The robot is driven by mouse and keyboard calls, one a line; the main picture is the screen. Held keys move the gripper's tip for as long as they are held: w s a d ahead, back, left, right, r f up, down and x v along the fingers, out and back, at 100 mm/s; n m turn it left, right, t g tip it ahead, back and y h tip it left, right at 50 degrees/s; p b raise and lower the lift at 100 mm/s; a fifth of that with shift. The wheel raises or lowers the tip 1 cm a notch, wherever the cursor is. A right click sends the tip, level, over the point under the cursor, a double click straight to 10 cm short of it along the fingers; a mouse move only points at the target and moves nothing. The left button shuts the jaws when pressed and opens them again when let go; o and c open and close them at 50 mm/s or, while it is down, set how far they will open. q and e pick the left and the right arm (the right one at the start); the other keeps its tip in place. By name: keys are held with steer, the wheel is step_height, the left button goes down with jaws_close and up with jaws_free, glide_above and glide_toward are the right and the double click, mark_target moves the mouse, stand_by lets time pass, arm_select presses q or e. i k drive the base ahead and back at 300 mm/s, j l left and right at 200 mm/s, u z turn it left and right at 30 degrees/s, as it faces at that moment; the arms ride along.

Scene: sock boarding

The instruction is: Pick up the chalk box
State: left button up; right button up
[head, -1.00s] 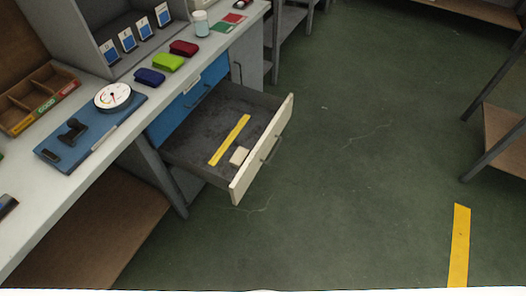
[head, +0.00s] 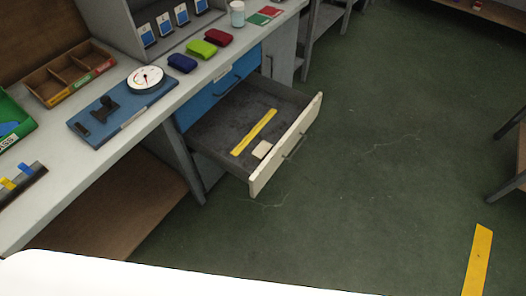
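A small cream box (head: 262,149), which looks like the chalk box, lies in the open drawer (head: 215,140) under the workbench. It sits close to the drawer's pale front panel (head: 287,146). A yellow ruler-like strip (head: 254,132) lies beside it, apart from it. Neither of my grippers is in the head view. A white part along the bottom edge is my own body.
The bench top (head: 118,150) holds a blue board with a dial (head: 146,79), a divided wooden tray (head: 72,71), a green bin (head: 12,122), and blue, green and red folded socks (head: 208,48). Open green floor (head: 370,180) lies right of the drawer. A table leg stands at the right edge.

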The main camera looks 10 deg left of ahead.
mark_target(264, 148)
steer(key=l+z, duration=0.1)
steer(key=l, duration=0.55)
steer(key=i+l, duration=0.15)
steer(key=l, duration=0.5)
steer(key=z, duration=0.05)
